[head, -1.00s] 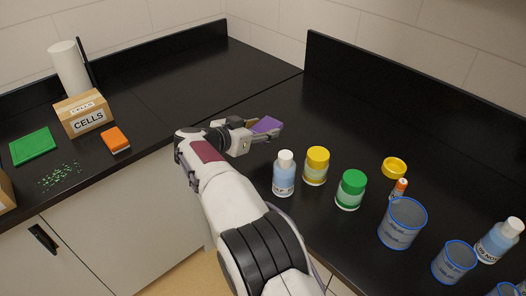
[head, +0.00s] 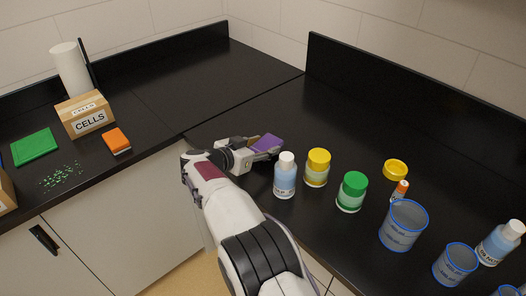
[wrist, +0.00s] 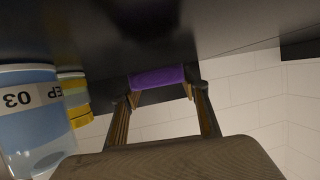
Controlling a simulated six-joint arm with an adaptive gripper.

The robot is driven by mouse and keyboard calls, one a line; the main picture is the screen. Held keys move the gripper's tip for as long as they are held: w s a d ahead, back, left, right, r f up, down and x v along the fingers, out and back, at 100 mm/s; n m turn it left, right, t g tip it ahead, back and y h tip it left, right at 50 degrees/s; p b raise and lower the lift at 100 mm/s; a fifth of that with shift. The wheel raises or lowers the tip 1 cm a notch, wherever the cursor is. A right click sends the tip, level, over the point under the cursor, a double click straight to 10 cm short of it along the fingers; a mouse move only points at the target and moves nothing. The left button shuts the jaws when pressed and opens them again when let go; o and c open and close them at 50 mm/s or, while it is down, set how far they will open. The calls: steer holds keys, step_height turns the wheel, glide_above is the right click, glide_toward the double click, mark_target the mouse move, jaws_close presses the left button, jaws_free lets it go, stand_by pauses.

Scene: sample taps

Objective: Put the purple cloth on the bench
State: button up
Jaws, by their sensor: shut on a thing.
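The purple cloth (head: 267,144) is a small folded piece, held at the tip of my gripper (head: 258,150) just over the black bench (head: 235,125) in the head view. In the wrist view the cloth (wrist: 157,77) spans between the two fingertips of my gripper (wrist: 160,88), with the dark bench surface (wrist: 235,25) close to it. My gripper is shut on the cloth. I cannot tell whether the cloth touches the bench.
A white-capped blue bottle (head: 285,177) stands close right of my gripper, with a yellow-capped jar (head: 317,168) and green-capped jar (head: 352,192) beyond. Blue-rimmed beakers (head: 403,228) stand farther right. The bench behind the gripper is clear.

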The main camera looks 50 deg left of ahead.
steer(key=shift+f, duration=1.1)
steer(key=shift+f, duration=0.25)
steer(key=o, duration=0.9)
steer(key=shift+r, duration=0.1)
steer(key=shift+v, duration=3.9)
